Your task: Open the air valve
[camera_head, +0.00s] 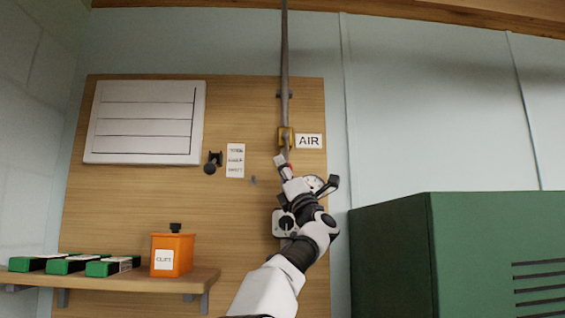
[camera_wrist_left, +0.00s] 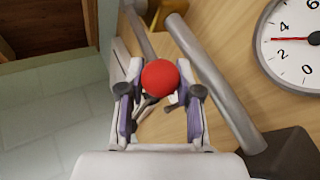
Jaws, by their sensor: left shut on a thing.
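The air valve (camera_head: 286,137) is a brass-coloured body on a grey vertical pipe, beside a white "AIR" label (camera_head: 309,141). My left gripper (camera_head: 284,166) is just below the valve, in front of the board. In the left wrist view a round red knob (camera_wrist_left: 160,77) sits between its two fingers, and the gripper is shut on it. A little red also shows at the fingers in the head view. The lever behind the knob is mostly hidden, so its angle cannot be told. My right gripper is not in view.
A round gauge (camera_wrist_left: 296,45) is close to the right of my left gripper, partly hidden by it in the head view. A shelf (camera_head: 205,278) at lower left holds an orange box (camera_head: 171,254) and several green-and-black items. A green cabinet (camera_head: 450,255) stands at right.

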